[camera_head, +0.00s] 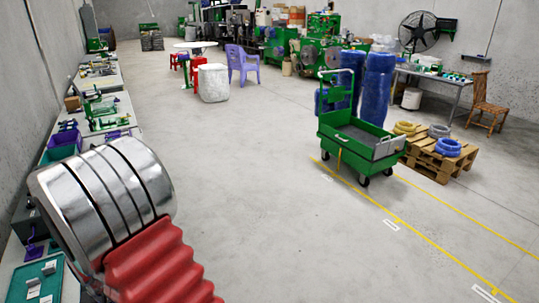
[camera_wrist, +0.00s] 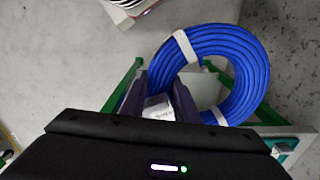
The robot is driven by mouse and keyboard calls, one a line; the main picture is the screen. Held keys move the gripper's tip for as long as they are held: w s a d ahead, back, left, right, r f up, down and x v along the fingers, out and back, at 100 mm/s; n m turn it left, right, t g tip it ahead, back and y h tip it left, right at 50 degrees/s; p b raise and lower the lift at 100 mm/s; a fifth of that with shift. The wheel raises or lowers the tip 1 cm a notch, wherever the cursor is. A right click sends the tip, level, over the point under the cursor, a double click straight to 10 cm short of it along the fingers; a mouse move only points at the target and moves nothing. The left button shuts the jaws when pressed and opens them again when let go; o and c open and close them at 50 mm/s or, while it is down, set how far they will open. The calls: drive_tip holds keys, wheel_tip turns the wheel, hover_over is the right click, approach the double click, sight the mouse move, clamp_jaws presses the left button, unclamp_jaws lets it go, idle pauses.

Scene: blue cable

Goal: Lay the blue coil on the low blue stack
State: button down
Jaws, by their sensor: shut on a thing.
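The blue coil (camera_wrist: 245,65) has white bands and fills the upper right of the wrist view. My gripper (camera_wrist: 160,90) is shut on the coil's left side, with one dark finger outside the ring and the other inside its opening. The fingers hide part of the coil. The head view shows my arm at lower left but neither the gripper nor the held coil. A low blue stack (camera_head: 447,148) sits on the wooden pallet at the right of the head view, apart from my arm.
The pallet (camera_head: 432,166) also bears yellow coils (camera_head: 405,128) and a grey coil (camera_head: 439,131). A green cart (camera_head: 355,142) stands left of it, before tall blue stacks (camera_head: 378,88). Benches (camera_head: 100,105) line the left wall. The middle floor is clear.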

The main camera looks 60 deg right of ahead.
drive_tip(key=w+a+f+n, duration=0.5)
drive_tip(key=a+n, duration=0.2)
drive_tip(key=n, duration=0.1)
drive_tip(key=shift+w+a+f, duration=0.2)
drive_tip(key=shift+a, duration=0.15)
drive_tip(key=shift+s, duration=0.1)
